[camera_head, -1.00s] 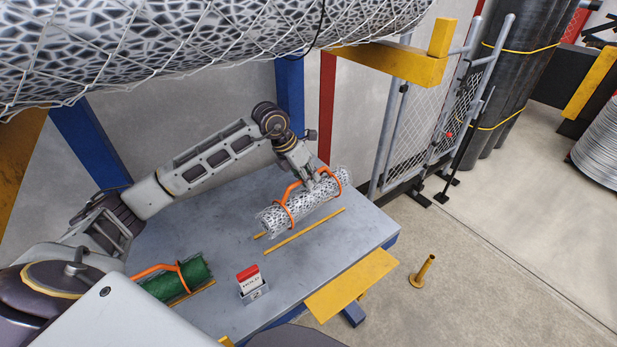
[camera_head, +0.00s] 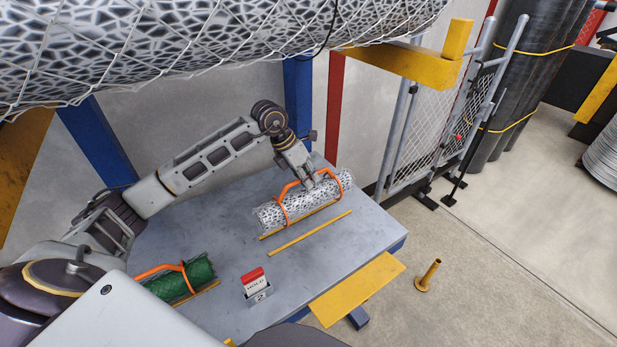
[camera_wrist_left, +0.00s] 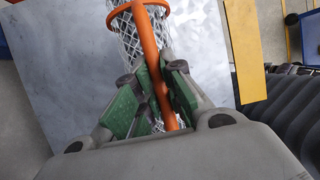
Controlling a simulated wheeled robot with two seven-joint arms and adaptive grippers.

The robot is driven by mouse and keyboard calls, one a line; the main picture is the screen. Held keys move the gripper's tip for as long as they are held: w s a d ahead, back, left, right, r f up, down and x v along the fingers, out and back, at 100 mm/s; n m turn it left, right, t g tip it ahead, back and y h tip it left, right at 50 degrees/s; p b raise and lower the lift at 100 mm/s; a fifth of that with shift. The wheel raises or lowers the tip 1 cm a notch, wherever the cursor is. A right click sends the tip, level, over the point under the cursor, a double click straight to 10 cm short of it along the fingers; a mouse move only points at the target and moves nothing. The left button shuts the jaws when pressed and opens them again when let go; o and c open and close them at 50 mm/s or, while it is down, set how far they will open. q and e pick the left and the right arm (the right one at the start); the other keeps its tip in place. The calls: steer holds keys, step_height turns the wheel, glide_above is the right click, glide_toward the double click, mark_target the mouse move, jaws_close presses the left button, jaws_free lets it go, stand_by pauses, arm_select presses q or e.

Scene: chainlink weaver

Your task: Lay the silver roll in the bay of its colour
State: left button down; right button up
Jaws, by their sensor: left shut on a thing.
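The silver roll (camera_head: 300,205), a mesh tube with a black-and-white pattern and an orange handle (camera_head: 284,190), is over the back right of the grey table (camera_head: 225,235). My left gripper (camera_head: 313,184) is shut on the handle; the wrist view shows the green finger pads (camera_wrist_left: 153,95) on either side of the orange bar (camera_wrist_left: 150,50). The roll lies along the far side of a yellow strip. I cannot tell whether it touches the table. A second yellow strip (camera_head: 310,232) runs parallel in front. My right gripper is not in view.
A green roll (camera_head: 180,280) with an orange handle lies at the table's left. A red-and-white HOLD sign (camera_head: 255,281) stands near the front edge. A big mesh roll (camera_head: 200,40) hangs above. A yellow post (camera_head: 429,275) stands on the floor at right.

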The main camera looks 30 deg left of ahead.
mark_target(304, 189)
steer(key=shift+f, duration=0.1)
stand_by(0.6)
arm_select(q)
steer(key=shift+f+b, duration=1.05)
steer(key=shift+f, duration=0.8)
steer(key=shift+f+b, duration=1)
steer(key=shift+f, duration=0.65)
steer(key=shift+f+b, duration=0.25)
steer(key=shift+b, duration=0.2)
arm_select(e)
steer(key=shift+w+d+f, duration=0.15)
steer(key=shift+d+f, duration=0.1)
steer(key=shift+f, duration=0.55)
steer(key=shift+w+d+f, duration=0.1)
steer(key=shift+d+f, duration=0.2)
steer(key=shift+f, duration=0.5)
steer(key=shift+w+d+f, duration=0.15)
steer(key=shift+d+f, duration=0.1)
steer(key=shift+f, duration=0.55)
arm_select(q)
steer(key=shift+f+b, duration=0.4)
steer(key=shift+f, duration=0.1)
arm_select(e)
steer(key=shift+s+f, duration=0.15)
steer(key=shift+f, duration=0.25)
